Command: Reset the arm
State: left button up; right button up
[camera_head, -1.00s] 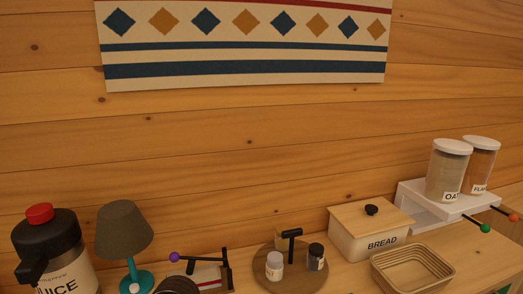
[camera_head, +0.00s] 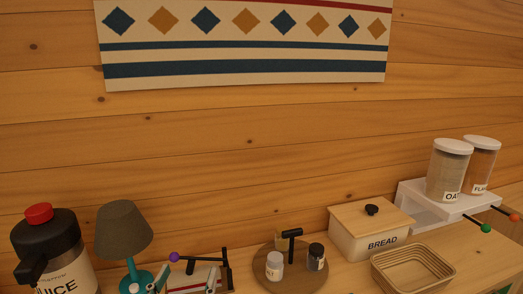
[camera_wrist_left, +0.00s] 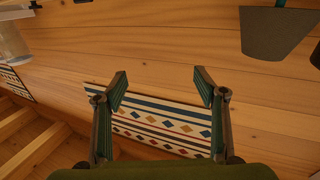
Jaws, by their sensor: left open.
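My left gripper (camera_head: 188,277) shows at the bottom edge of the head view, in front of the counter between the teal lamp and the round board. Only its fingertips show there; the rest of the arm is below the frame. In the left wrist view the gripper (camera_wrist_left: 161,80) has its two green-and-dark fingers spread apart with nothing between them. Behind them is the patterned wall hanging (camera_wrist_left: 160,122), which is also on the wall in the head view (camera_head: 245,50). My right gripper is not in view.
Along the counter stand a juice jug (camera_head: 50,240), a lamp (camera_head: 123,232), a red-and-white item with a purple-knobbed lever (camera_head: 195,277), a round board (camera_head: 262,281) with two shakers, a bread box (camera_head: 365,232), a basket (camera_head: 412,268) and jars (camera_head: 447,172) on a white stand.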

pick_arm(q)
jog(key=s+a+f+g, duration=0.1)
jog(key=s+f+g, duration=0.1)
jog(key=f, duration=0.3)
jog(key=s+a+f+g+y, duration=0.1)
jog(key=s+a+f+g, duration=0.1)
jog(key=f, duration=0.4)
jog(key=s+a+f+g+y, duration=0.1)
jog(key=s+a+f+g, duration=0.1)
jog(key=f, duration=0.4)
jog(key=shift+s+f+g, duration=0.15)
jog(key=shift+s+g, duration=0.65)
jog(key=shift+s, duration=0.5)
jog(key=s+f+m+g, duration=0.2)
jog(key=s+f+g, duration=0.65)
jog(key=s, duration=0.85)
notch_tip(320, 180, down, 28)
jog(key=s+a+f+g, duration=0.1)
jog(key=s+a+f, duration=0.2)
jog(key=s+f, duration=1.3)
jog(key=shift+s+f, duration=0.3)
jog(key=shift+s, duration=0.7)
